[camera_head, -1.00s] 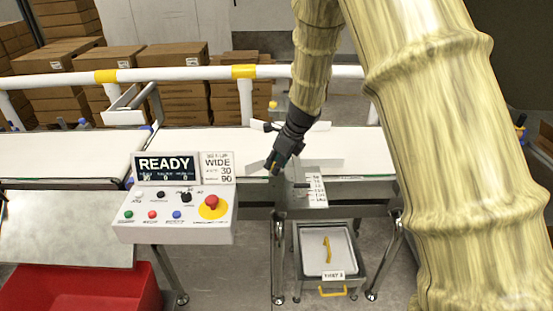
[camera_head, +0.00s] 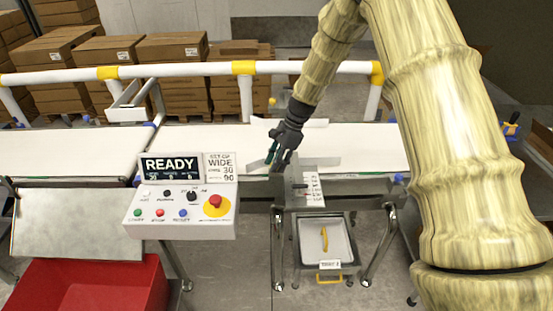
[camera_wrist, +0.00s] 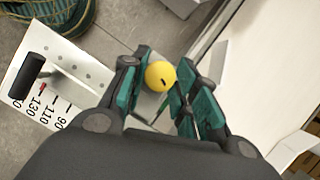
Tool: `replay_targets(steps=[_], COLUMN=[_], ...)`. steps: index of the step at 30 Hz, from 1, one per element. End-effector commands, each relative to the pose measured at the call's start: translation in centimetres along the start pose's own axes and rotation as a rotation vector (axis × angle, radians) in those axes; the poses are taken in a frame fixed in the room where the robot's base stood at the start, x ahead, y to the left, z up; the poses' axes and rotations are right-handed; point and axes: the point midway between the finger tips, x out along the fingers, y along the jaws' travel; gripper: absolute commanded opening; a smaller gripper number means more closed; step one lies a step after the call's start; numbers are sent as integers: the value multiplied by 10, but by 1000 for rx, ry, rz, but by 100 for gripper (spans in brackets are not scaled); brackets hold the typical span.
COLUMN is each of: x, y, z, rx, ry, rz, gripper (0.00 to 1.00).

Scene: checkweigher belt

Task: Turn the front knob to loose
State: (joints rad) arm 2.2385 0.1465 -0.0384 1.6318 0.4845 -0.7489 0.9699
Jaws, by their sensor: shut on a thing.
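The front knob (camera_wrist: 160,76) is a round yellow ball with a dark mark on it, seen in the wrist view between the teal fingers. My gripper (camera_wrist: 158,84) is shut on this knob, a finger on each side of it. In the head view my gripper (camera_head: 273,155) is over the near side of the white belt, by the front guide rail (camera_head: 318,163), and hides the front knob. The wrist view does not show clearly which way the knob is turned.
A black handle (camera_wrist: 28,75) and a numbered scale plate (camera_wrist: 55,98) lie beside the gripper. Another yellow knob (camera_head: 272,101) stands at the far side. The control panel (camera_head: 182,213) is at left, its display (camera_head: 171,169) reading READY. A bin (camera_head: 325,241) sits below.

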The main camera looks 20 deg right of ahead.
Motion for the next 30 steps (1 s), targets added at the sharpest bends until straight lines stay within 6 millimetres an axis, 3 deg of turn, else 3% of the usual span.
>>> replay_targets(steps=[18, 30], x=[1, 1], y=[-4, -5], z=[0, 1], rx=[-537, -795], ry=[1, 1], rz=[222, 330], gripper=[6, 6])
